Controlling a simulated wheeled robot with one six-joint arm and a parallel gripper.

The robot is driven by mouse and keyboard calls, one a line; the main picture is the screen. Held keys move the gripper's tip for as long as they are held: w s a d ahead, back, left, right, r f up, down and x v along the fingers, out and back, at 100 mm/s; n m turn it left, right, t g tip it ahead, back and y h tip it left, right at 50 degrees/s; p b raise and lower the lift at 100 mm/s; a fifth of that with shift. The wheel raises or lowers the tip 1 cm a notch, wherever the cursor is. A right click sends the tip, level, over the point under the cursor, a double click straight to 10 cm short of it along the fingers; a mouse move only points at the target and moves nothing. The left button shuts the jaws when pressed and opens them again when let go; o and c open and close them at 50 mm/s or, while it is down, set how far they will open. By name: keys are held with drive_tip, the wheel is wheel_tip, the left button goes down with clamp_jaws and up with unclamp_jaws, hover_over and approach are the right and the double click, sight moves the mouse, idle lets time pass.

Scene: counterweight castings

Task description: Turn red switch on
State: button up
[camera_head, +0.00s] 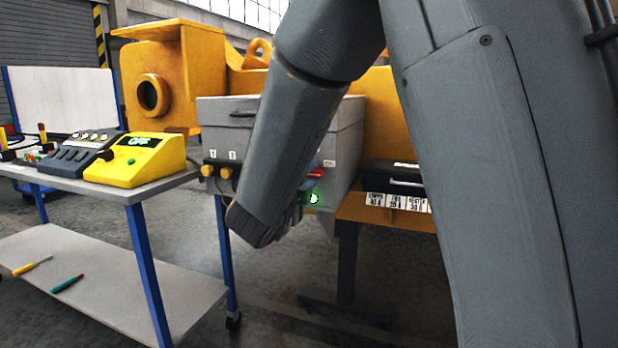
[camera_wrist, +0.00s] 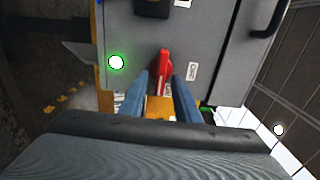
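The red switch (camera_head: 316,173) is a red lever on the front of the grey cabinet (camera_head: 345,145), partly hidden by my arm in the head view. In the wrist view the red switch (camera_wrist: 164,66) stands out from the grey panel (camera_wrist: 215,45). My gripper (camera_wrist: 160,80) is open, with one blue-grey finger on each side of the lever's lower part. Gaps seem to show beside the lever, but contact is hard to tell. In the head view my forearm hides most of the gripper. A green-lit round lamp (camera_head: 313,198) is below the switch; the lamp (camera_wrist: 116,62) also shows in the wrist view.
A black handle (camera_wrist: 268,20) is near the panel's right edge. The floor between bench and cabinet looks open.

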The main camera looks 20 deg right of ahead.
drive_tip(key=v, duration=0.7)
drive_tip(key=shift+s+a, duration=0.25)
drive_tip(key=shift+s, duration=0.05)
